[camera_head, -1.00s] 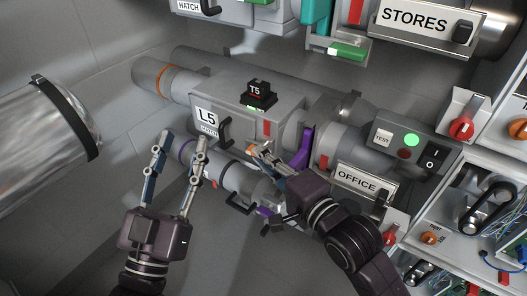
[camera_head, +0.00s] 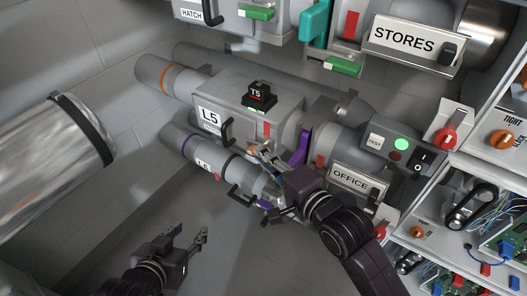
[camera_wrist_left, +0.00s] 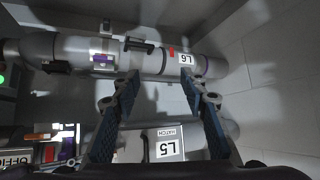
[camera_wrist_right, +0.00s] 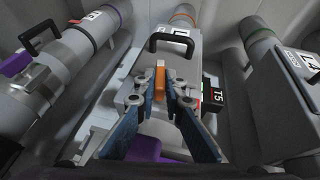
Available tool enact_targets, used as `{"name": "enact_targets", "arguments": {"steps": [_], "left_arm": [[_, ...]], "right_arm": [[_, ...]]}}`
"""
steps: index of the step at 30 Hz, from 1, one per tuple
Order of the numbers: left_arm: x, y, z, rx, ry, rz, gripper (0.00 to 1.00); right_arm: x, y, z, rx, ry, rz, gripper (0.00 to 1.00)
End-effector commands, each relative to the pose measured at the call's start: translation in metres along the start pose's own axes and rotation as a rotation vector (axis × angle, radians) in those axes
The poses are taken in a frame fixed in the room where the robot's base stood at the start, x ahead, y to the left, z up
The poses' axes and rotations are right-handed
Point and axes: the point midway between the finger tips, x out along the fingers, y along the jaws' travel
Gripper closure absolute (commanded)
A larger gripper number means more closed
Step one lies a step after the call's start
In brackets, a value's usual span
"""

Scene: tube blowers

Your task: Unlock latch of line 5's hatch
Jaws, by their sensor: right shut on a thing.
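Line 5's hatch is on the grey L5 box (camera_head: 240,98), with a white L5 label (camera_head: 209,117) and a black handle (camera_head: 227,131). My right gripper (camera_head: 262,153) is at the front lower edge of this box. In the right wrist view its fingertips (camera_wrist_right: 174,98) are closed around the small orange latch (camera_wrist_right: 160,80), below the black handle (camera_wrist_right: 174,42). The fingers hide part of the latch. My left gripper (camera_head: 188,238) is empty, low and left, away from the box. In the left wrist view its fingers (camera_wrist_left: 160,90) are wide apart.
The L6 pipe (camera_head: 203,164) runs just below the L5 box, with its black handle (camera_head: 240,196) close to my right gripper. A T5 block (camera_head: 258,95) sits on the box. The OFFICE panel (camera_head: 355,180) is right. The floor at lower left is clear.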

Motion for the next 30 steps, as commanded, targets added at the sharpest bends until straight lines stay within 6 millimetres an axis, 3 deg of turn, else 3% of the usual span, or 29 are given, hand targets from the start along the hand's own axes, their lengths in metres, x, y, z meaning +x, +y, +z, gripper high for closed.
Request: {"name": "enact_targets", "arguments": {"steps": [12, 15, 30], "left_arm": [[-0.028, -0.011, 0.12, -0.011, -0.491, -0.022, 0.6], [-0.025, -0.012, 0.146, -0.013, -0.569, -0.023, 0.6], [0.016, -0.009, 0.218, -0.01, -0.648, -0.014, 0.6]], "right_arm": [[-0.001, -0.008, -0.003, -0.026, 0.005, 0.056, 1.0], [-0.001, -0.008, -0.003, -0.034, 0.005, 0.076, 1.0], [-0.001, -0.007, -0.002, -0.063, 0.003, 0.145, 1.0]]}}
